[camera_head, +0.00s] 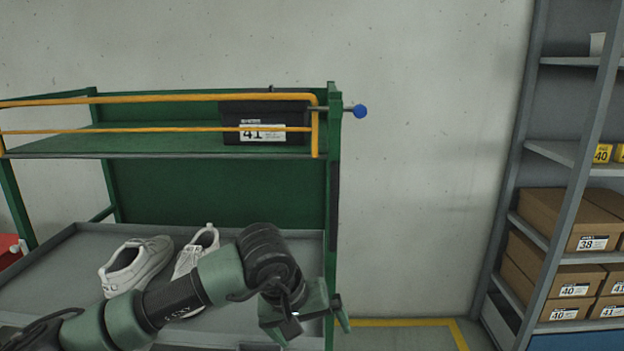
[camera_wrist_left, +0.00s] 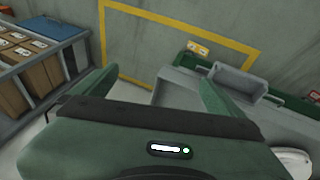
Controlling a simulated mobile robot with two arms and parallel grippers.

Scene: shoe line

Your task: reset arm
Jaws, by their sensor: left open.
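My left arm comes in from the lower left in the head view and reaches across the front of the green cart. My left gripper (camera_head: 318,330) is at the cart's right front corner, open, with nothing between its fingers. In the left wrist view its two green fingers (camera_wrist_left: 150,88) are spread apart over the floor. A pair of white shoes lies on the cart's grey tray (camera_head: 50,265): the left shoe (camera_head: 137,265) shows clearly, and the other shoe (camera_head: 197,247) is partly hidden behind my arm. My right gripper is not in view.
A black box labelled 41 (camera_head: 262,120) stands on the cart's upper shelf behind a yellow rail (camera_head: 160,98). A rack with brown boxes (camera_head: 560,220) stands at the right. Between cart and rack is bare wall and floor with yellow marking (camera_head: 405,322).

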